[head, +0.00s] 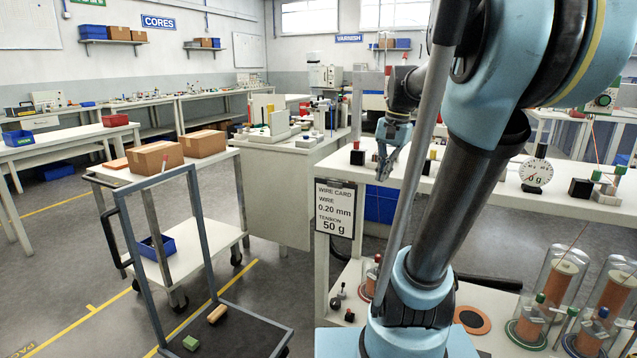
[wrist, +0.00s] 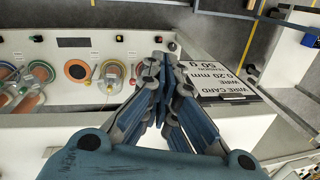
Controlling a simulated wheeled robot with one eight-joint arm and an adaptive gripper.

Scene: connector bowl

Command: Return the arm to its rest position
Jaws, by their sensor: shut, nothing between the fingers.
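My gripper (head: 384,170) hangs from my blue and black arm near the left end of the white bench (head: 470,190) in the head view. Its fingers point down and are shut with nothing between them. In the wrist view the gripper (wrist: 162,65) shows with its fingers together. The wire card (head: 335,207) hangs at the bench's left end, just left of and below the gripper; it also shows in the wrist view (wrist: 225,85), to the right of the fingers. My arm's near links hide part of the bench.
A tension dial (head: 536,172) and small blocks stand on the bench, with glass-covered wire spools (head: 560,280) below. A trolley with cardboard boxes (head: 155,157) and a cart frame (head: 212,255) stand to the left. Open floor (head: 60,260) lies at the far left.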

